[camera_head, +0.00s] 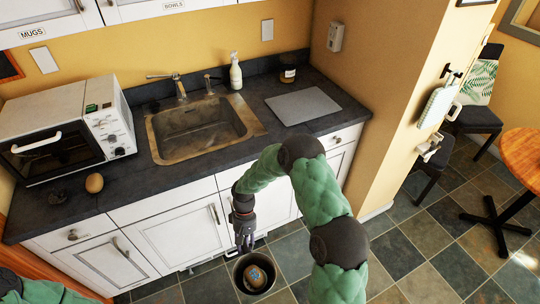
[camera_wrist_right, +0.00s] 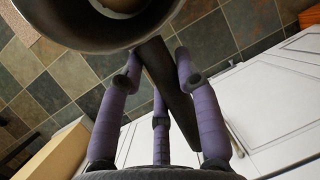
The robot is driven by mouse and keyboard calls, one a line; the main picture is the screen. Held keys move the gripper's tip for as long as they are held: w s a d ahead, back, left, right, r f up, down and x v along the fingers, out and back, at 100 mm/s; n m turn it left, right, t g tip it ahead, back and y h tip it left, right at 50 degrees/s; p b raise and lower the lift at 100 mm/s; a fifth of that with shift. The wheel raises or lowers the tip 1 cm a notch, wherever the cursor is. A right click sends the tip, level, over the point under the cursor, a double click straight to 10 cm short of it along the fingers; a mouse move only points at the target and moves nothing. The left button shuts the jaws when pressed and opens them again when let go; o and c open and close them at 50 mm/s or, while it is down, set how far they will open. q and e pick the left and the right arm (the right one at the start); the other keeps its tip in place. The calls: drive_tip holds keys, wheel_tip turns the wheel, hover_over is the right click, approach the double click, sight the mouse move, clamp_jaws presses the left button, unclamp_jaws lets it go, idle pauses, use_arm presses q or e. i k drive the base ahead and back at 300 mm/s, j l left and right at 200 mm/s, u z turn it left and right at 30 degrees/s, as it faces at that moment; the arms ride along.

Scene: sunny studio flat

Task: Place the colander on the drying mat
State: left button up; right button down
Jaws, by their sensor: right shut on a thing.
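My right gripper (camera_head: 243,240) is shut on the long dark handle (camera_wrist_right: 168,85) of a round, dark, pan-like vessel (camera_head: 239,281). I cannot make out holes that would show it as a colander. It hangs over the tiled floor, in front of the white cabinets and below counter height. A rounded brown thing with a pale-blue patch (camera_head: 256,276) lies inside it. In the wrist view the vessel's rim (camera_wrist_right: 88,46) fills the top left, with purple fingers around the handle. The flat grey drying mat (camera_head: 303,105) lies bare on the counter, right of the sink. My left gripper is out of view.
The sink (camera_head: 200,125) and tap (camera_head: 176,87) sit left of the mat. A microwave (camera_head: 70,128), a brown egg-shaped thing (camera_head: 94,183) and a dark lump (camera_head: 58,198) occupy the counter's left.

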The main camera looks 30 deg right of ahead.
sight(315, 106)
drive_tip(key=i+l, duration=0.1)
drive_tip(key=l, duration=0.25)
drive_tip(key=i+l+z, duration=0.1)
drive_tip(key=l, duration=0.3)
drive_tip(key=i+l, duration=0.1)
drive_tip(key=l, duration=0.25)
drive_tip(key=i+l, duration=0.1)
drive_tip(key=l, duration=0.3)
drive_tip(key=k+z, duration=0.05)
